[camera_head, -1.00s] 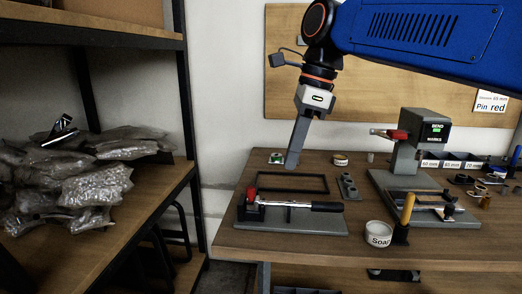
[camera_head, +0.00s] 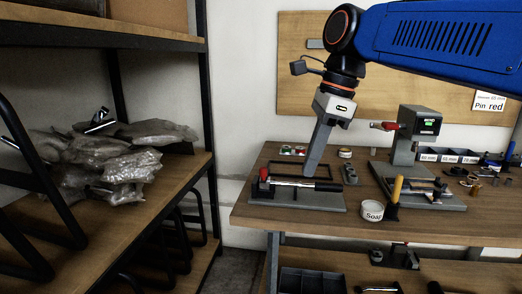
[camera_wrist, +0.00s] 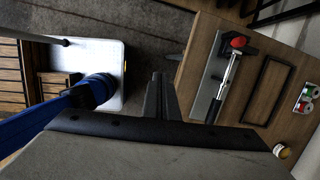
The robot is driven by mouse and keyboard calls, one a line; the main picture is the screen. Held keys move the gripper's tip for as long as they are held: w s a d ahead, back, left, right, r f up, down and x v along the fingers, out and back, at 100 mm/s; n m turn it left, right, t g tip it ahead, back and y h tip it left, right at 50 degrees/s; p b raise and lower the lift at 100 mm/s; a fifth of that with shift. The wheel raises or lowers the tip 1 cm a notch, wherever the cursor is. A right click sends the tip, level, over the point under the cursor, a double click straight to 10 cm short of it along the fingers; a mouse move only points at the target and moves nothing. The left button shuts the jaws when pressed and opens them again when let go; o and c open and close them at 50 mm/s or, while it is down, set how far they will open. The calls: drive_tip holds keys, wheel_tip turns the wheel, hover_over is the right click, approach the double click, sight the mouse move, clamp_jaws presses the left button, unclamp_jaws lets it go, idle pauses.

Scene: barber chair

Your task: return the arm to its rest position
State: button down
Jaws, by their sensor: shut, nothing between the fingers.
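My blue arm (camera_head: 440,45) reaches in from the upper right of the head view. My gripper (camera_head: 311,172) hangs down from it, tilted, with its grey fingers shut and nothing between them. In the head view its tips overlap the back of the lever fixture with the red knob (camera_head: 263,174); I cannot tell the gap there. In the wrist view my gripper (camera_wrist: 158,78) shows over the dark floor beside the table edge, apart from that fixture (camera_wrist: 205,88).
The wooden workbench (camera_head: 262,224) holds a bending machine (camera_head: 405,148), a white Soap jar (camera_head: 372,211) and a yellow-handled tool (camera_head: 397,190). A shelf at left bears clear plastic bags (camera_head: 110,165).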

drive_tip(key=s+d+f+n+t+h, duration=0.1)
drive_tip(key=s+d+f+n, duration=0.3)
drive_tip(key=d+f+n, duration=0.2)
drive_tip(key=s+d+f+n+t+h, duration=0.1)
drive_tip(key=s+d+f+n, duration=0.4)
drive_tip(key=f, duration=0.6)
drive_tip(key=s+d+f+n+t, duration=0.2)
drive_tip(key=s+d+f+n, duration=0.3)
drive_tip(key=d+f+n, duration=0.2)
wheel_tip(320, 180, down, 2)
drive_tip(key=shift+d+f+n+h, duration=0.2)
drive_tip(key=shift+d+n+h, duration=0.1)
drive_tip(key=shift+h, duration=0.1)
